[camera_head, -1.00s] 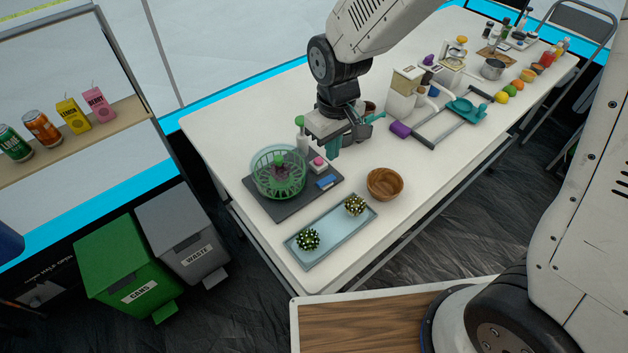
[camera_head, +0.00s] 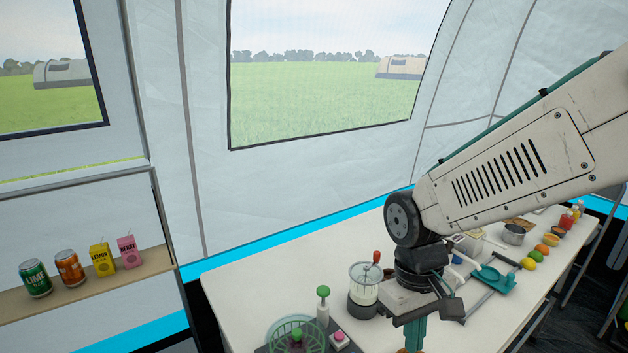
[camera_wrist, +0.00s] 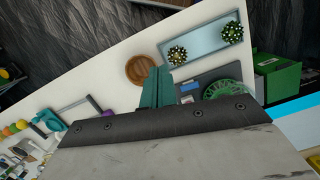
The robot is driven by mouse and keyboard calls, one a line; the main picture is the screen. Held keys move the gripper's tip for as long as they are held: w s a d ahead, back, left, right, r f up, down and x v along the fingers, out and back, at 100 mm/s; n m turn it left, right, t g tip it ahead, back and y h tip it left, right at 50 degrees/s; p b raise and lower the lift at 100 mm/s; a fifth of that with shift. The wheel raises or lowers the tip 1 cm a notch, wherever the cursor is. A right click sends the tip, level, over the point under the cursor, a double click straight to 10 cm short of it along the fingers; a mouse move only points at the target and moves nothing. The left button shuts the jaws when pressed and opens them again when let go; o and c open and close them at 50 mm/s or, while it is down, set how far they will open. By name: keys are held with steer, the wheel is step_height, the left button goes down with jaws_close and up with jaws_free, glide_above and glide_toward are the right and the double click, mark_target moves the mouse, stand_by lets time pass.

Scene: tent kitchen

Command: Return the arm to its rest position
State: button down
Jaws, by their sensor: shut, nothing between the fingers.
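My gripper (camera_head: 415,336) hangs from my arm over the near part of the white table in the head view, pointing down. Its teal fingers also show in the wrist view (camera_wrist: 157,87), close together with nothing between them. In the wrist view the fingers lie in front of the table, beside a wooden bowl (camera_wrist: 140,70). The gripper appears raised above the table and touches nothing that I can see. The fingertips are near the bottom edge of the head view.
A green basket (camera_head: 298,338), a blender-like jar (camera_head: 364,288) and a green-topped bottle (camera_head: 323,303) stand left of my gripper. Fruit and a pot (camera_head: 514,234) stand farther right. Drink cans and cartons stand on a left shelf (camera_head: 85,288).

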steer(key=s+d+r+m+t, duration=0.3)
steer(key=s+d+r+m, duration=0.1)
steer(key=s+d+r, duration=0.6)
steer(key=shift+s+d+r+m+y, duration=0.3)
steer(key=shift+s+r, duration=0.1)
steer(key=shift+r, duration=0.2)
